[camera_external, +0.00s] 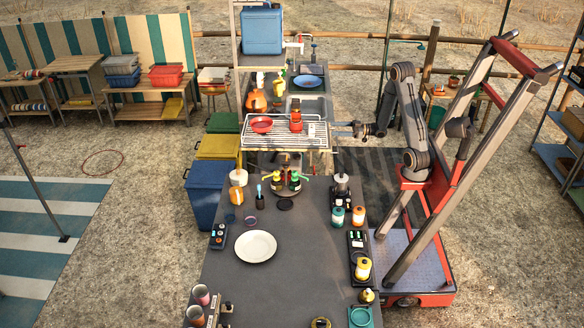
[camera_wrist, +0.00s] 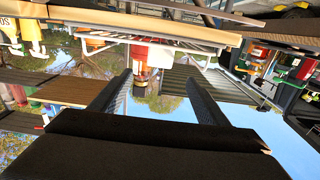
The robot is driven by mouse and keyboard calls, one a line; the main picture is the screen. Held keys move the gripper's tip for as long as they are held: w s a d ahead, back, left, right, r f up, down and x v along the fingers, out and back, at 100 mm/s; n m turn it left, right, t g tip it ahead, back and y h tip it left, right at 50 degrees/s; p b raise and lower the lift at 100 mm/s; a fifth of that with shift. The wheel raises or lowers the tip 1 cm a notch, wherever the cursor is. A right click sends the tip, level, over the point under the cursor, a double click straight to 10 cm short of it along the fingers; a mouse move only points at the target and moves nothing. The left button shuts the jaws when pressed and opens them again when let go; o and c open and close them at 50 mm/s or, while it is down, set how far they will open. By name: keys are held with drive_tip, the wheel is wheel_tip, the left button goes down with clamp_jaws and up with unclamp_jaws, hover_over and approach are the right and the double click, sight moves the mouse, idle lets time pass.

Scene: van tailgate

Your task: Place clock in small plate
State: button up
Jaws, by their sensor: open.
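A small red object (camera_external: 296,122), probably the clock, stands on the wire rack (camera_external: 250,140); it is too small to read a dial. A red round dish (camera_external: 262,125), probably the small plate, lies left of it on the same rack and looks empty. My gripper (camera_external: 338,129) is at the rack's right end, level with it, open and empty, its fingers pointing left toward the red object. In the wrist view, a red and white object (camera_wrist: 142,56) shows ahead between my open fingers (camera_wrist: 160,85), a gap away from them.
A small white item (camera_external: 312,130) lies on the rack right of the red object. Bottles (camera_external: 257,100) and a sink with a blue plate (camera_external: 307,82) are behind. In front, the dark table carries a large white plate (camera_external: 256,246), jars and small containers.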

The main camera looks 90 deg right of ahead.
drive_tip(key=shift+w, duration=0.1)
drive_tip(key=b, duration=0.1)
approach(312, 128)
drive_tip(key=w, duration=0.1)
drive_tip(key=w+d, duration=0.1)
drive_tip(key=w, duration=0.1)
drive_tip(key=w+f, duration=0.1)
drive_tip(key=shift+w+d, duration=0.2)
drive_tip(key=shift+d, duration=0.05)
drive_tip(key=w, duration=0.5)
drive_tip(key=shift+w+f, duration=0.2)
drive_tip(key=shift+w, duration=0.2)
drive_tip(key=c, duration=1.3)
